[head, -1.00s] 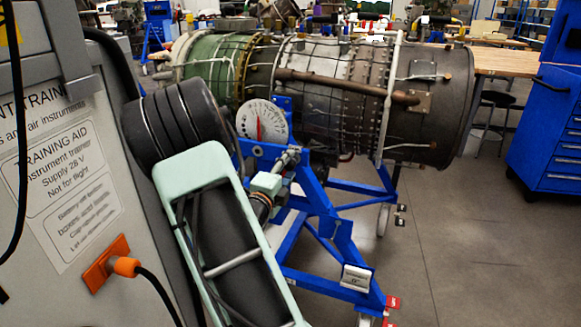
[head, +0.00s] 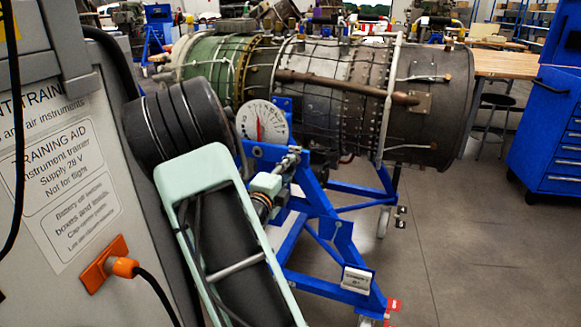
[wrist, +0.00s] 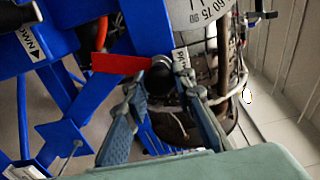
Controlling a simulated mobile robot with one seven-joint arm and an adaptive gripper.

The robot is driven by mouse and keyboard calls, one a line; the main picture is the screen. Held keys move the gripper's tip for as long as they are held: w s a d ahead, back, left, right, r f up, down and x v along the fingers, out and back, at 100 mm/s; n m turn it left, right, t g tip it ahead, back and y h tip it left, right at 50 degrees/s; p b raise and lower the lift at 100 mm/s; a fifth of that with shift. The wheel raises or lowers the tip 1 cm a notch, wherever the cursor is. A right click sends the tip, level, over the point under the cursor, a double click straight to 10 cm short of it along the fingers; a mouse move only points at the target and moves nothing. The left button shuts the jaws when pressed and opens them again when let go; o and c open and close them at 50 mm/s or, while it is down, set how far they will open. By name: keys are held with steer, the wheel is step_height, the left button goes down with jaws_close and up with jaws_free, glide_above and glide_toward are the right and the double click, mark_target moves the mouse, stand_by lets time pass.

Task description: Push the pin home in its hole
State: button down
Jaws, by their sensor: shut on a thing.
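The pin (wrist: 161,76) shows in the wrist view as a dark, round-ended piece between my fingertips, against the blue stand. A red tag (wrist: 118,63) sticks out to its left. A white label, partly covered, stands just right of it. My gripper (wrist: 162,88) is closed on the pin, one grey-blue finger on each side. In the head view my gripper (head: 291,158) is small, at the blue stand (head: 318,195) just below the dial. The hole is hidden, and I cannot tell how deep the pin sits.
A round white dial (head: 262,122) with a red needle sits just above my gripper. The turbine engine (head: 330,85) lies behind. A grey training panel (head: 60,190) with an orange plug (head: 125,266) stands close at left. Floor is clear at right, before a blue cabinet (head: 550,150).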

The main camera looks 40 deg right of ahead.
steer(key=shift+a, duration=0.15)
steer(key=shift+s+a+b, duration=0.2)
steer(key=shift+a+b, duration=0.1)
steer(key=shift+b, duration=0.05)
steer(key=shift+s+a, duration=0.1)
steer(key=shift+a, duration=0.05)
steer(key=b+v, duration=0.2)
steer(key=v, duration=0.5)
stand_by(0.9)
stand_by(0.3)
